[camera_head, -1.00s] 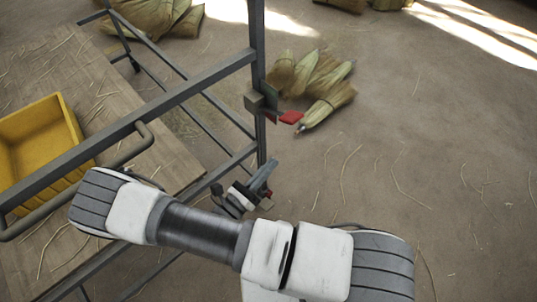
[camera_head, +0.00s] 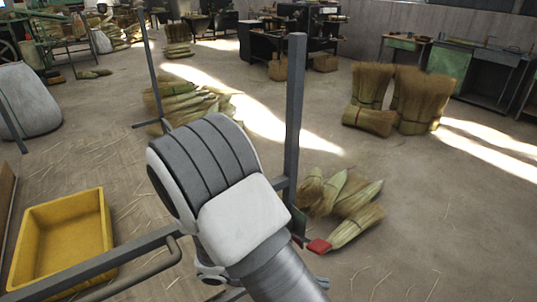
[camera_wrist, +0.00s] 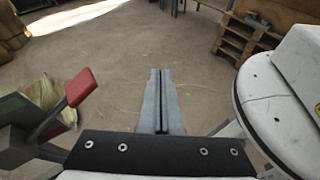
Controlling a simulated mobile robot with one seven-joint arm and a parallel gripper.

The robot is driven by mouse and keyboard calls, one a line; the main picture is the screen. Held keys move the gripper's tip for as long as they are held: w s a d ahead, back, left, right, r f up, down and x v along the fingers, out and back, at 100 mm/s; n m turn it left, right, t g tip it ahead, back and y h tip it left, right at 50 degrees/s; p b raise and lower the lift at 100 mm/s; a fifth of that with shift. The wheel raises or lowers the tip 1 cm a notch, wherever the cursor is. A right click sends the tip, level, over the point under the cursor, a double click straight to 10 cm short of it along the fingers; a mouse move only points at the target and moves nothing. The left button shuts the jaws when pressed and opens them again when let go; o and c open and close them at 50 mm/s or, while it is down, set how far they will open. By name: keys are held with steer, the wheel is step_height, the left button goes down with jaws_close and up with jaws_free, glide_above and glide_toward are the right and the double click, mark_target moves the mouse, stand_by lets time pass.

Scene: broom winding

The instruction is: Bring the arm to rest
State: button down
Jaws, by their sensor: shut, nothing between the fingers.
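My gripper (camera_wrist: 160,76) shows in the wrist view with its two grey fingers together and nothing between them. It points out over bare floor. In the head view my white and grey arm is bent in front of the metal frame, and its large joint hides part of the frame. The gripper is mostly hidden behind the arm there.
A red-handled part (camera_head: 318,246) on the frame post (camera_head: 295,120) is close to my arm; the red handle (camera_wrist: 80,87) is left of my fingers. A yellow bin (camera_head: 62,240) is at left. Broom bundles (camera_head: 345,200) lie behind the post. Open floor is at right.

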steer(key=s+d+r+m+t+y+p, duration=0.1)
steer(key=r+m+y, duration=0.3)
steer(key=r, duration=0.4)
steer(key=s+d+r+m+t+y+p, duration=0.1)
steer(key=s+r+m+t+y, duration=0.1)
steer(key=s+r+m+y, duration=0.2)
steer(key=s+d+r+m+t+y+p, duration=0.1)
steer(key=r+m+y, duration=0.5)
steer(key=r, duration=0.8)
steer(key=s+m+t, duration=0.1)
steer(key=s+m, duration=0.1)
steer(key=m, duration=0.1)
steer(key=shift+d+r+p, duration=0.15)
steer(key=shift+r+p, duration=0.05)
steer(key=shift+p, duration=0.2)
